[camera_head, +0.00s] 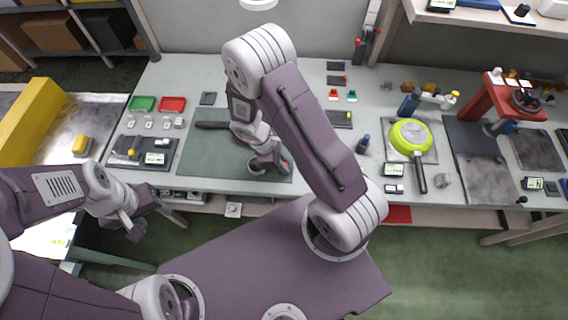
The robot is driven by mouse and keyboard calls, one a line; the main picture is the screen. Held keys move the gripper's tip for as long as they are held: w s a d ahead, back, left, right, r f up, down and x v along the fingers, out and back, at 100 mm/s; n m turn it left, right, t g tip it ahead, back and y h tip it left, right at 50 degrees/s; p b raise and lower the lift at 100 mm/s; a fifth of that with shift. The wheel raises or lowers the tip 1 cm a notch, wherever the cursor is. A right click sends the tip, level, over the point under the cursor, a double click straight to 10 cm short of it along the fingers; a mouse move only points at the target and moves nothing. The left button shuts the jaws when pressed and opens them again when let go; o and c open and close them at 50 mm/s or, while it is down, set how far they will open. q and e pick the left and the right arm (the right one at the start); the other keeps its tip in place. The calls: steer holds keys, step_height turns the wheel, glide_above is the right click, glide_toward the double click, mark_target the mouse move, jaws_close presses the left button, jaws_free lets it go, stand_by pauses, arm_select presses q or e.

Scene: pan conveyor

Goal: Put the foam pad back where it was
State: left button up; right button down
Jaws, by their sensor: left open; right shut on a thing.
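My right gripper (268,166) is over the right part of the dark grey-green mat (205,158) on the workbench. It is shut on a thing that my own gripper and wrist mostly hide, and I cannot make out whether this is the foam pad. I cannot pick out a foam pad for certain elsewhere. A dark handle (210,125) lies on the mat, its right end running behind my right arm. My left gripper (135,222) is open and empty in front of the bench's near edge, below the bench's left part.
A green pan (410,138) stands on a plate at the right, handle towards me. A red press (490,100) stands further right. Green (142,103) and red (172,104) trays and a dark tray (126,152) are at the left. My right arm hides the middle of the bench.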

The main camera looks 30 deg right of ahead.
steer(key=shift+f, duration=0.15)
steer(key=c, duration=1.3)
jaws_free()
steer(key=shift+r, duration=0.3)
steer(key=v, duration=1.2)
steer(key=s+r+m+t+y, duration=0.1)
steer(key=s+m, duration=0.1)
steer(key=m, duration=0.2)
steer(key=s+d+r+m+t+y, duration=0.1)
steer(key=s+m, duration=0.1)
steer(key=m, duration=0.2)
steer(key=s+r+m+t+y, duration=0.1)
steer(key=s+m+y, duration=0.1)
steer(key=m, duration=0.2)
steer(key=shift+s+d+r+t, duration=0.2)
steer(key=shift+d+r+t, duration=0.1)
steer(key=shift+d, duration=0.05)
